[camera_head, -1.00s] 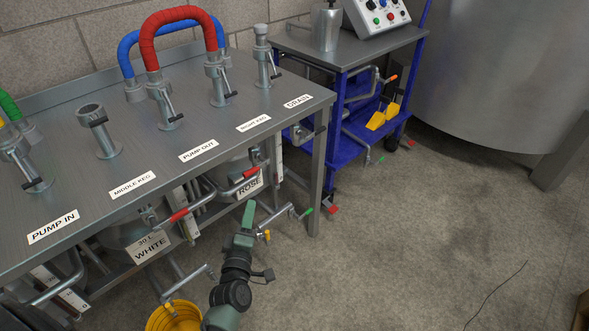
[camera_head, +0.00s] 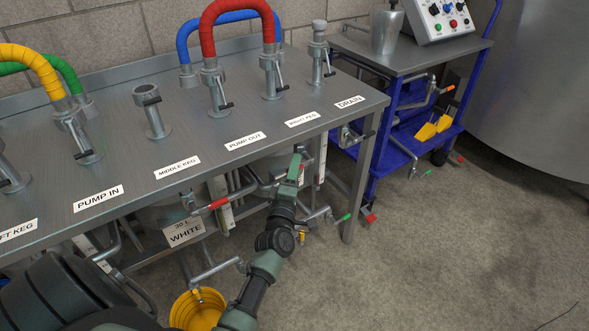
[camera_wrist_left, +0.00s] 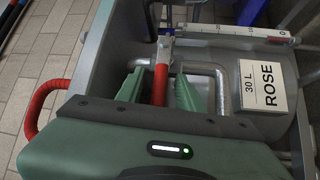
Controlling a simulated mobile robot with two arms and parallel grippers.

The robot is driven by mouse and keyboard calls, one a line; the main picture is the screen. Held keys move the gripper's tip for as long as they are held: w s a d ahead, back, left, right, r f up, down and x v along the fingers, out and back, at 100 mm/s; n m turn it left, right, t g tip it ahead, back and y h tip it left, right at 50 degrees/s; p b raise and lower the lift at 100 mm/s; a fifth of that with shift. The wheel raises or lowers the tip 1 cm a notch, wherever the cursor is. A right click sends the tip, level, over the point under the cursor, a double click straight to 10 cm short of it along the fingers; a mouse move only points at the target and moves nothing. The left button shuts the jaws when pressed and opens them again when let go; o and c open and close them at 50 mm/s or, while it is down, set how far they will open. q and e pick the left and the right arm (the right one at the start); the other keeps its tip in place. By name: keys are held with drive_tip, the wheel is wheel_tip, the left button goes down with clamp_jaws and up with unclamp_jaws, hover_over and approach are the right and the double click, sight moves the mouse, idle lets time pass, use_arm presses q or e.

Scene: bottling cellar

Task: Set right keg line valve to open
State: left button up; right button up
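My left gripper (camera_head: 296,164) reaches under the front edge of the steel table by the right keg. In the left wrist view its two green fingers (camera_wrist_left: 160,82) are open. They stand on either side of a red-gripped valve lever (camera_wrist_left: 160,84), with gaps showing on both sides. In the head view the lever is mostly hidden behind the gripper. The keg with the "30 L ROSE" label (camera_wrist_left: 263,86) lies beside it. The "RIGHT KEG" label (camera_head: 302,119) is on the tabletop above. My right gripper is not in view.
A second red lever (camera_head: 218,204) is by the "WHITE" keg label (camera_head: 184,232). A yellow bucket (camera_head: 198,312) stands on the floor below. A blue cart (camera_head: 392,160) stands right of the table. The floor at the right is open.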

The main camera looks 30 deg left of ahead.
use_arm(q)
clamp_jaws()
drive_tip(key=shift+f, duration=0.1)
idle(1.2)
